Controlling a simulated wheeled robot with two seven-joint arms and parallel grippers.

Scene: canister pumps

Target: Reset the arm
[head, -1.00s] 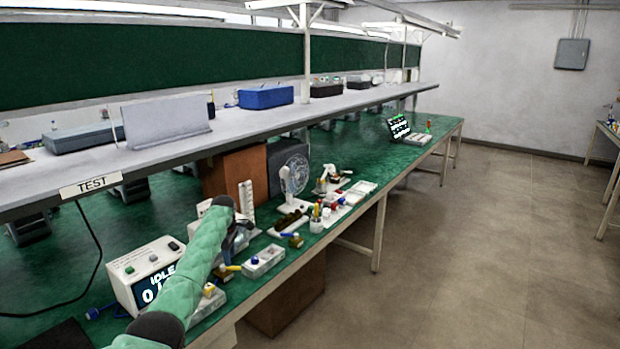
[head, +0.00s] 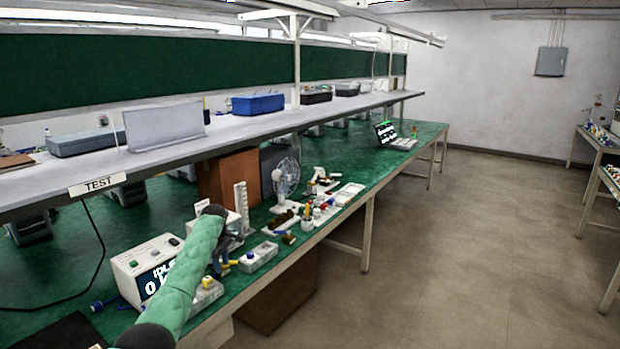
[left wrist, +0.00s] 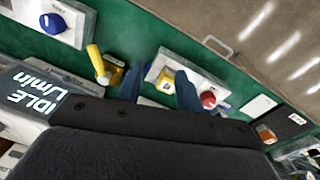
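My left arm, in a green sleeve, reaches over the bench in the head view. I see nothing held. A yellow-handled part (left wrist: 102,68) is left of the fingers, and a red knob (left wrist: 208,99) is beside the right finger. My right gripper is not in view.
A white meter box with an "IDLE" display (head: 147,270) stands left of my arm. A shelf (head: 230,130) overhangs the bench.

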